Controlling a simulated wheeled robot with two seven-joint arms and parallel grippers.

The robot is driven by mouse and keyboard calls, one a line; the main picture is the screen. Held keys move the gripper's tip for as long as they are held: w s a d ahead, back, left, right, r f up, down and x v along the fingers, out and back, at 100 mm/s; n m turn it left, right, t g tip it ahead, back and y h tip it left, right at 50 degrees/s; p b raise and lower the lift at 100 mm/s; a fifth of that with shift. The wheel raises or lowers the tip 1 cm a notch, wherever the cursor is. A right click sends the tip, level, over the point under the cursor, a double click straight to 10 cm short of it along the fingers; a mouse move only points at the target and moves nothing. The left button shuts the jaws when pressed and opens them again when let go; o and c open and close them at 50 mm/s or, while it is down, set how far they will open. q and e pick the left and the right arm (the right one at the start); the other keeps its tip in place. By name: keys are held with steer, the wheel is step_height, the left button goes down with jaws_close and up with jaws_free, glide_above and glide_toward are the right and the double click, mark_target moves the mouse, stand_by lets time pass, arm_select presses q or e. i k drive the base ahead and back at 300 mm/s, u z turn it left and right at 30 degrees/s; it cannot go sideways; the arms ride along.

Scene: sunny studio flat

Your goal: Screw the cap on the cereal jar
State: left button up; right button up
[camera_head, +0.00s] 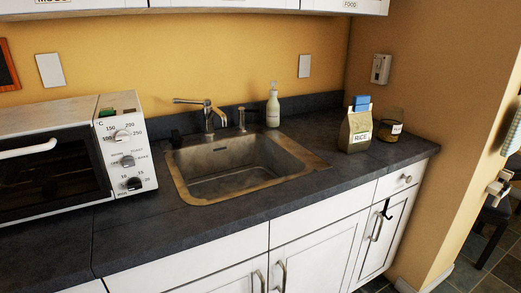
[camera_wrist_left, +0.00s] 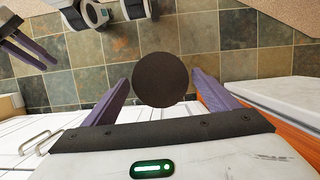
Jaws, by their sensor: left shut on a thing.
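My left gripper (camera_wrist_left: 160,85) shows in the left wrist view, its two purple fingers on either side of a dark round cap (camera_wrist_left: 161,79). The cap is held between them, flat face toward the camera, above the floor. A small glass jar (camera_head: 396,117) with a white label stands on the counter at the right in the head view, partly behind the rice bag. Its label is too small to read. Two purple bars at the upper left of the left wrist view look like my right gripper's fingers (camera_wrist_left: 27,42), apart with nothing between them. Neither gripper shows in the head view.
A rice bag (camera_head: 355,130) with a blue top stands left of the jar. The sink (camera_head: 235,165), tap (camera_head: 208,116) and soap bottle (camera_head: 273,107) are in the middle. A toaster oven (camera_head: 75,150) is at the left. The counter's front right is clear.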

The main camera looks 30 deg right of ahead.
mark_target(392, 118)
steer(key=z, duration=0.5)
steer(key=k, duration=0.6)
steer(key=z, duration=1.4)
steer(key=i, duration=1.2)
steer(key=u, duration=0.35)
